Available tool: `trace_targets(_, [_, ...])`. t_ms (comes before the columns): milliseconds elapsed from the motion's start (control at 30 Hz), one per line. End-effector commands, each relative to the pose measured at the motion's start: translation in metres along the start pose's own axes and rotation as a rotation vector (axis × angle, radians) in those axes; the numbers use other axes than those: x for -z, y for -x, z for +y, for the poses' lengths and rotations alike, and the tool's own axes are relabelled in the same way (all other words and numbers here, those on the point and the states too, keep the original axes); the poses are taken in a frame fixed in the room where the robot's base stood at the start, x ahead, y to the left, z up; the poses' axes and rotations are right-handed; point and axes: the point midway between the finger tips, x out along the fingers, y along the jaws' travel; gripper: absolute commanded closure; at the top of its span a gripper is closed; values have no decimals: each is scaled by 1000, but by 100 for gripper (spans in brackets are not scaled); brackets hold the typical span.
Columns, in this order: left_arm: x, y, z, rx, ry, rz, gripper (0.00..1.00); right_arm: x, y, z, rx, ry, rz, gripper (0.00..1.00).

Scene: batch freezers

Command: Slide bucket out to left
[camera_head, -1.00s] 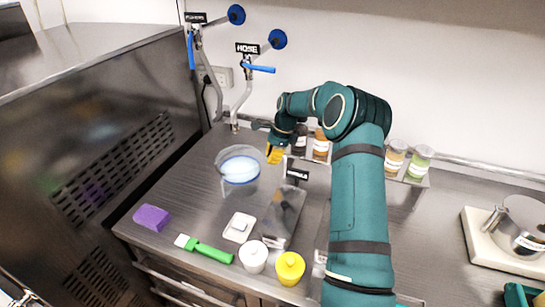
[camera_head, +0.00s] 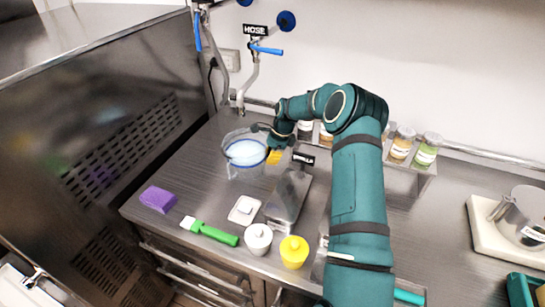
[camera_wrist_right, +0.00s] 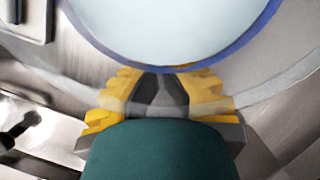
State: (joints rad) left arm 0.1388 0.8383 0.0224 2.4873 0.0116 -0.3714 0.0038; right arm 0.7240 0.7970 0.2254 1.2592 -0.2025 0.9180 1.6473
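The bucket (camera_head: 233,168) is a clear round tub with a blue ring and pale blue content. It stands upright on the dark counter, left of the label stand. My right gripper (camera_head: 274,157) reaches down at the bucket's right side, its yellow fingertips close to the wall. In the right wrist view, the bucket's blue ring (camera_wrist_right: 181,69) fills the top. The yellow fingers of the right gripper (camera_wrist_right: 162,92) are spread apart there, with the bucket's clear edge crossing them. Whether they touch it I cannot tell. My left gripper is not in view.
Left of the bucket is free counter (camera_head: 190,165), with a purple sponge (camera_head: 158,199) near the front left edge. A metal freezer side (camera_head: 90,140) bounds the left. A hose tap (camera_head: 248,80) stands behind.

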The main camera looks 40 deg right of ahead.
Motion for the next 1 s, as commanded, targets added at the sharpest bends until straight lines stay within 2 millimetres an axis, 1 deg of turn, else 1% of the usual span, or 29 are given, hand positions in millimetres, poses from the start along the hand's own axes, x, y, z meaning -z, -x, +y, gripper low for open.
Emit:
trace_targets(33, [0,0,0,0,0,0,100,-10,-2,0,-1,6,-1,100])
trace_targets(200, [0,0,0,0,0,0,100,-39,-11,0,-2,7,-1,100])
trace_targets(300, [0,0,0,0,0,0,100,-52,-16,0,-2,6,-1,100])
trace_targets(400, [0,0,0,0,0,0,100,-59,-18,0,-1,4,-1,100])
trace_targets(1000, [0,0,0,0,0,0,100,-58,-17,0,0,1,-1,100])
